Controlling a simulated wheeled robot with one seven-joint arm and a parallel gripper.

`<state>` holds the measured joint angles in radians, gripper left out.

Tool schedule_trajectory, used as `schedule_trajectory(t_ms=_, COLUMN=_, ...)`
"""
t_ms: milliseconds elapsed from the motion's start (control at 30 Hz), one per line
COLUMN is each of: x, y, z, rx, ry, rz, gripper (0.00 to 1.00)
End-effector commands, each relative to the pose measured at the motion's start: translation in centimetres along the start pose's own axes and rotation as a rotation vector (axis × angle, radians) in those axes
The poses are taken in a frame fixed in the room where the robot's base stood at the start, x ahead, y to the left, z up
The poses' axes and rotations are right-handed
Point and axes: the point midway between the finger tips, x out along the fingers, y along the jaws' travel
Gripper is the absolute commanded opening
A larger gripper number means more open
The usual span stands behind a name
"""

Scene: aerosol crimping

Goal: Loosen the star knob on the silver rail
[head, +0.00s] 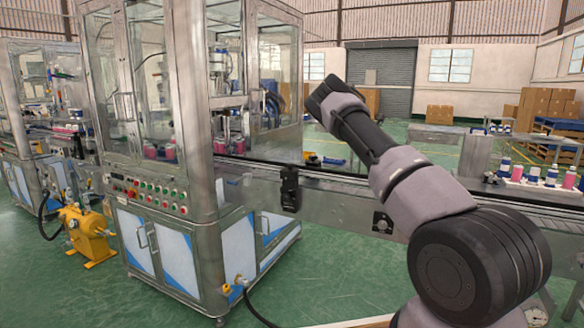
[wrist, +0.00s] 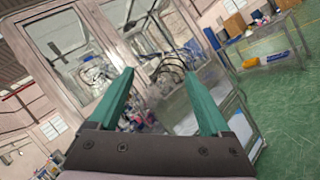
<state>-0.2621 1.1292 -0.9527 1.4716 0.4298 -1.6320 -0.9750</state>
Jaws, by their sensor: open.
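The silver rail (head: 345,208) of the conveyor runs from the machine cabinet toward the right in the head view. A black block-shaped fitting (head: 290,188) hangs on the rail further left. My gripper (wrist: 160,75) shows two green fingers spread apart with nothing between them in the wrist view. In the head view my arm reaches up and left above the conveyor, well clear of the rail; the fingers are not clearly visible there. No star knob is recognisable in the wrist view.
A glass-walled machine cabinet (head: 190,110) stands left of my arm, with a button panel (head: 150,193). A yellow pump (head: 88,234) stands at its left. Green floor in front of the rail is mostly clear.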

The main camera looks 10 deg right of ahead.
Motion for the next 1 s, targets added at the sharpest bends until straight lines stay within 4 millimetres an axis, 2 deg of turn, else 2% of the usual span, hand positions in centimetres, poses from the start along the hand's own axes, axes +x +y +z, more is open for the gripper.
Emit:
schedule_trajectory(t_ms=33, x=-0.4, y=0.5, z=3.9, rx=0.11, ry=-0.089, rz=-0.053, gripper=0.82)
schedule_trajectory(t_ms=100, x=-1.4, y=0.5, z=7.8, rx=0.273, ry=-0.195, rz=-0.127, gripper=0.82)
schedule_trajectory(t_ms=200, x=-3.5, y=0.7, z=12.3, rx=0.51, ry=-0.334, rz=-0.219, gripper=0.82)
schedule_trajectory(t_ms=300, x=-6.0, y=1.2, z=15.3, rx=0.752, ry=-0.457, rz=-0.298, gripper=0.82)
schedule_trajectory(t_ms=400, x=-8.6, y=2.2, z=16.9, rx=0.995, ry=-0.561, rz=-0.37, gripper=0.82)
schedule_trajectory(t_ms=500, x=-11.3, y=4.0, z=17.4, rx=1.234, ry=-0.644, rz=-0.438, gripper=0.82)
schedule_trajectory(t_ms=667, x=-15.8, y=8.1, z=16.2, rx=1.598, ry=-0.738, rz=-0.555, gripper=0.82)
schedule_trajectory(t_ms=800, x=-20.0, y=13.3, z=13.8, rx=1.881, ry=-0.785, rz=-0.675, gripper=0.82)
schedule_trajectory(t_ms=1000, x=-26.1, y=20.8, z=9.8, rx=2.168, ry=-0.818, rz=-0.862, gripper=0.82)
